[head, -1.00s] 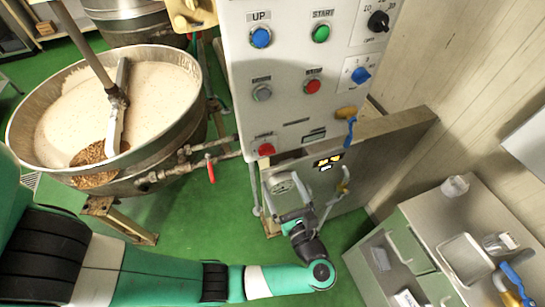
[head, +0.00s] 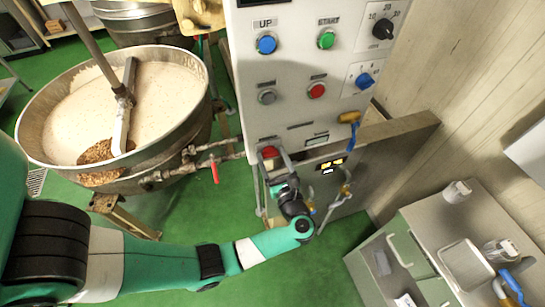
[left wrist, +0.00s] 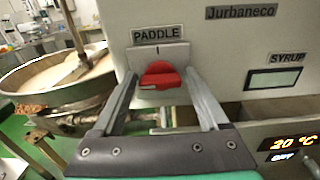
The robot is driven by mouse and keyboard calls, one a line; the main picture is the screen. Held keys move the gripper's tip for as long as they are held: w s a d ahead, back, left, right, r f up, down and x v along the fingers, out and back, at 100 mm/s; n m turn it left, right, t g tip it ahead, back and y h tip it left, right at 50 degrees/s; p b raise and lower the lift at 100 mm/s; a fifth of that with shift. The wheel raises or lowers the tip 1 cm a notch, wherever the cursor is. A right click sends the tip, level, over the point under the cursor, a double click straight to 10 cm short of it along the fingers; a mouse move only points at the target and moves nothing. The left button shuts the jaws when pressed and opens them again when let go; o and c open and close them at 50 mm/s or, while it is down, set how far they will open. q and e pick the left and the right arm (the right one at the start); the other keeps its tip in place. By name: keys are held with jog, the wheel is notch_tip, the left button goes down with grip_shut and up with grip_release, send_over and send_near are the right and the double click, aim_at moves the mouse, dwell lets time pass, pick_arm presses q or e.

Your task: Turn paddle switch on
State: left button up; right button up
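The red paddle switch (head: 269,152) is at the lower left of the white control panel in the head view. In the left wrist view the red knob (left wrist: 160,76) sits below the PADDLE label (left wrist: 158,34), its wide grip lying roughly sideways. My left gripper (head: 276,163) is open just below the switch in the head view. In the left wrist view the fingers of the left gripper (left wrist: 161,82) stand on either side of the knob, with gaps visible; whether the tips reach its depth is hard to tell. My right gripper is not in view.
The panel also bears a blue UP button (head: 266,43), a green START button (head: 326,39) and a red button (head: 316,90). A kettle (head: 120,115) of pale mix stands left, with a red-handled valve pipe (head: 214,170) near my arm. A lit temperature display (left wrist: 293,144) is lower right.

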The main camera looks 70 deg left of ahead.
pick_arm(q)
jog(key=c, duration=1)
jog(key=shift+m, duration=0.4)
jog(key=m, duration=0.3)
jog(key=shift+w+m, duration=0.1)
jog(key=shift+m, duration=0.2)
jog(key=m+p, duration=0.1)
jog(key=m, duration=0.3)
jog(key=shift+w+m+p, duration=0.1)
jog(key=shift+m+p, duration=0.25)
jog(key=shift+m, duration=0.05)
jog(key=m+p, duration=0.1)
jog(key=m, duration=0.4)
jog(key=shift+p, duration=0.4)
jog(key=shift+f+m+p, duration=0.2)
jog(key=shift+m+p, duration=0.4)
jog(key=shift+m, duration=1.3)
